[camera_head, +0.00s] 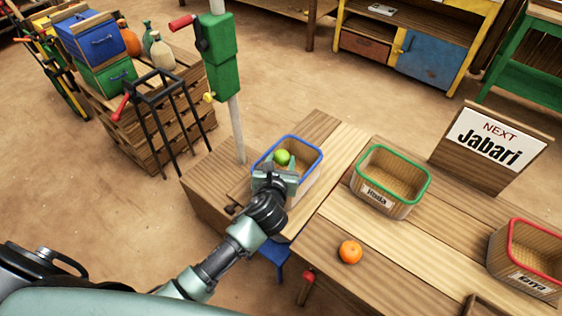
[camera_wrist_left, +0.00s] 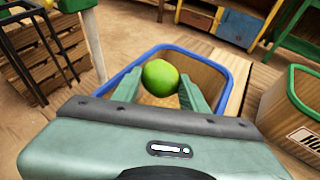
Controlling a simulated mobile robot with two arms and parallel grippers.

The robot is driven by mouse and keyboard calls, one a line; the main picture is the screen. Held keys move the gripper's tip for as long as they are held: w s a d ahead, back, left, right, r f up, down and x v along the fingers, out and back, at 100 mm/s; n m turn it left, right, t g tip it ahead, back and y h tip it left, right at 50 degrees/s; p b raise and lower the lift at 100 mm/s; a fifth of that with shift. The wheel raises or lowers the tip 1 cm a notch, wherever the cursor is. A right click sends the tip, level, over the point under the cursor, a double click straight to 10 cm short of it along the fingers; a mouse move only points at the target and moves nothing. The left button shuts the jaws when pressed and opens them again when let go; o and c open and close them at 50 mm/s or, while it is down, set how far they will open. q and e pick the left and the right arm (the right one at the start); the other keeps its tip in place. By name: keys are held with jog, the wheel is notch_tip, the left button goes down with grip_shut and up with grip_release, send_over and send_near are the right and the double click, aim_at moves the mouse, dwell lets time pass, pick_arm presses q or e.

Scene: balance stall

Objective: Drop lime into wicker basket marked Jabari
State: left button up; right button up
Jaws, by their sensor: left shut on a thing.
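A green lime (camera_head: 282,157) is held by my left gripper (camera_head: 281,166); in the left wrist view the lime (camera_wrist_left: 161,77) sits between the two fingertips. The gripper is over the blue-rimmed wicker basket (camera_head: 318,152), and the lime shows against the basket's opening. That basket's label is hidden in both views. A sign (camera_head: 490,141) on the table reads "NEXT Jabari". My right gripper is not in view.
A red-rimmed basket (camera_head: 515,272) is at the far right. An orange (camera_head: 350,251) lies on the table. A green post (camera_head: 221,62) rises beside the table's left end.

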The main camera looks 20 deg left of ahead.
pick_arm(q)
jog(key=o, duration=1.4)
jog(key=shift+f, duration=0.1)
jog(key=shift+o, duration=0.2)
jog(key=v, duration=0.7)
jog(key=shift+s, duration=0.35)
